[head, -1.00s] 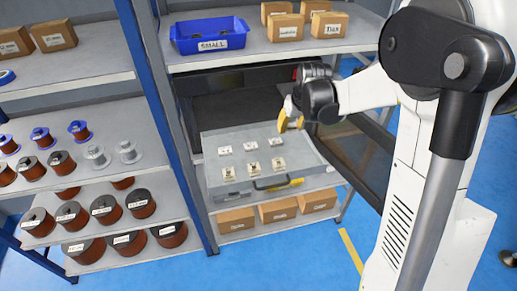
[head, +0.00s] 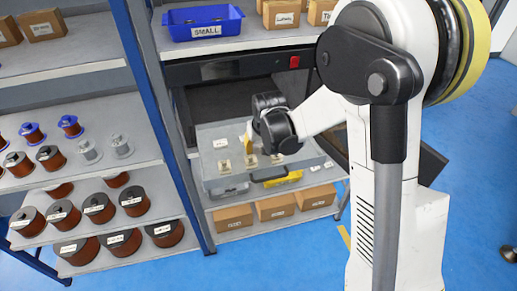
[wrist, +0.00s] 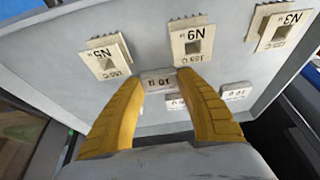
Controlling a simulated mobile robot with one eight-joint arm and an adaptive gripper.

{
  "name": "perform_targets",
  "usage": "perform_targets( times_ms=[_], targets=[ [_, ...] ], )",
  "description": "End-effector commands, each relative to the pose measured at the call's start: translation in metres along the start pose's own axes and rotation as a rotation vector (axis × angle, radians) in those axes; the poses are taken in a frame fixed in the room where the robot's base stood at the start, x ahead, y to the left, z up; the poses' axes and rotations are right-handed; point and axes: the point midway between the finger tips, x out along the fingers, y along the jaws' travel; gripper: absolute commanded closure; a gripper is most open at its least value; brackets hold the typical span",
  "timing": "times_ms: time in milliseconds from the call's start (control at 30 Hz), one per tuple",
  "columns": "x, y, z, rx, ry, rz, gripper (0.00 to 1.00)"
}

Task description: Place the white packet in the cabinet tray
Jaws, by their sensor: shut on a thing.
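My gripper (wrist: 160,78) has yellow fingers and is shut on a small white packet (wrist: 158,84) marked 10 g. It is over the grey tray (wrist: 62,62) pulled out of the cabinet. In the head view my gripper (head: 248,140) is low over the middle of this tray (head: 207,158), and my wrist hides part of it. Whether the held packet touches the tray cannot be told. Other white packets lie on the tray, one at its left (head: 220,143) and one at the right in the wrist view (wrist: 236,92).
Cream blocks marked N5 (wrist: 109,56), N9 (wrist: 191,42) and N3 (wrist: 276,25) stand along the tray in the wrist view, close to my fingertips. A blue bin (head: 202,24) is on the shelf above. Cardboard boxes (head: 275,207) are below. Wire spools fill the left shelves.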

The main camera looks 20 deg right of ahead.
Motion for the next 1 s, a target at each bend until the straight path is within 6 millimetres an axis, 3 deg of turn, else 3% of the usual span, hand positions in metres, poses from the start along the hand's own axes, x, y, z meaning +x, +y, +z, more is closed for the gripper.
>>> perform_targets(
  times_ms=[233, 267, 300, 700, 867, 1000],
  targets=[
    [0.004, 0.000, 0.001, 0.000, 0.000, 0.000, 0.87],
    [0.003, 0.000, 0.001, 0.000, 0.000, 0.000, 0.51],
    [0.002, 0.000, 0.001, 0.000, 0.000, 0.000, 0.39],
    [-0.003, 0.000, -0.002, 0.000, 0.000, 0.000, 0.37],
    [-0.031, 0.000, -0.002, 0.000, 0.000, 0.000, 0.37],
    [-0.065, 0.000, -0.001, 0.000, 0.000, 0.000, 0.37]
  ],
)
